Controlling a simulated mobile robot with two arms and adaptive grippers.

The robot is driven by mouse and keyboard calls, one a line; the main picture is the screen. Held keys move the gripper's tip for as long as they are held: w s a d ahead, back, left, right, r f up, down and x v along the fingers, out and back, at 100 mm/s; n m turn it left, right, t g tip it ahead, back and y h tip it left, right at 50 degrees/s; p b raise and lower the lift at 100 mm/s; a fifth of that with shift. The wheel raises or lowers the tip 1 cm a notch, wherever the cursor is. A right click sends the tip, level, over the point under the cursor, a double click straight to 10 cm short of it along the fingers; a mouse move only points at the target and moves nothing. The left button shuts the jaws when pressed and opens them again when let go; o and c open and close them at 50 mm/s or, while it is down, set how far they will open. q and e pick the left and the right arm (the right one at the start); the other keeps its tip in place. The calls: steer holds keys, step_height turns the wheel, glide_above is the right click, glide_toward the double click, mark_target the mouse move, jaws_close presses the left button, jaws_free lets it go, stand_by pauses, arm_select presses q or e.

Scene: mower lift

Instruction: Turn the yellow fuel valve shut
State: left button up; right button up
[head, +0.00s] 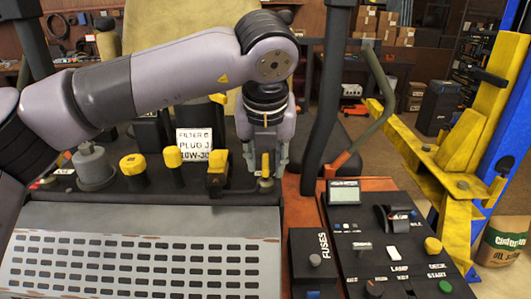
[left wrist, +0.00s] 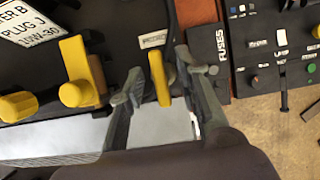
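The yellow fuel valve handle (head: 265,164) is a narrow upright lever at the right end of the dark deck behind the grey slotted panel. In the left wrist view the handle (left wrist: 159,78) stands between my two fingertips, below a small white label (left wrist: 153,40) that I cannot read. My left gripper (head: 266,158) points down over it with its fingers open, one on each side. The right finger is close to the handle; a gap shows at the left finger. I cannot tell whether either touches. My right gripper is in neither view.
Other yellow knobs (head: 133,167) and a yellow-topped block (head: 217,172) stand left of the valve. A white text card (head: 195,146) is behind them. To the right are the FUSES box (head: 313,262), a control panel (head: 378,232) and a dark upright post (head: 326,100).

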arm_select(q)
steer(key=shift+w+f, duration=0.15)
steer(key=shift+f, duration=0.15)
steer(key=shift+c, duration=0.3)
jaws_close()
